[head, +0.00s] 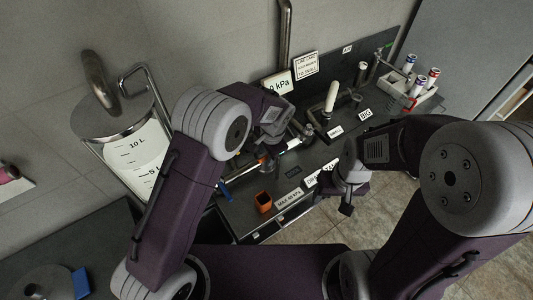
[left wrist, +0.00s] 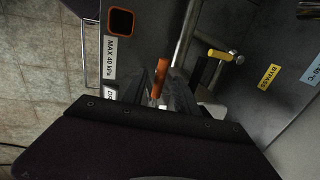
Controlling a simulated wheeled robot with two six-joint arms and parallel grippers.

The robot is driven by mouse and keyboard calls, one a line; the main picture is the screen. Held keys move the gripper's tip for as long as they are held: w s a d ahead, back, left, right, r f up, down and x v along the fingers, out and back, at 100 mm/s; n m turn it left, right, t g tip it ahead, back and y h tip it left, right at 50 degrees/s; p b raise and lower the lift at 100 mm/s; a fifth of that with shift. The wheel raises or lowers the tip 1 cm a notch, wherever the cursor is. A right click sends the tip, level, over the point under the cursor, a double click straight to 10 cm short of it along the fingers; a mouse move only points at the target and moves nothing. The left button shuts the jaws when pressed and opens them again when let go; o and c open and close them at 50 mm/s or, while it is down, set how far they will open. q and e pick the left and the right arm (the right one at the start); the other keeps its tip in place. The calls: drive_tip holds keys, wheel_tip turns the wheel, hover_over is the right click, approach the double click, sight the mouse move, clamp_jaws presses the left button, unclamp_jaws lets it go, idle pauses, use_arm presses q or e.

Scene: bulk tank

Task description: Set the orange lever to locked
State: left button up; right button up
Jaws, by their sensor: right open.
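The orange lever (left wrist: 161,75) shows in the left wrist view as a short orange handle, beside the dark fingers of my left gripper (left wrist: 180,95). I cannot tell whether they touch it. In the head view only a small orange patch (head: 263,160) shows under my left gripper (head: 268,150), which hides most of that spot. The opening of the left gripper is not clear. No lock marking for the lever is readable. My right gripper (head: 346,199) is open and empty, in front of the bench's front edge.
An orange-rimmed square cup (head: 263,202) stands near the bench front, by a MAX 40 kPa label (head: 289,199). A yellow handle (left wrist: 221,55) is near a BYPASS label (left wrist: 269,76). A 10 L vessel (head: 140,150) stands left; a tube rack (head: 408,98) stands right.

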use_arm(q)
clamp_jaws()
drive_tip(key=shift+r, duration=0.1)
idle(1.2)
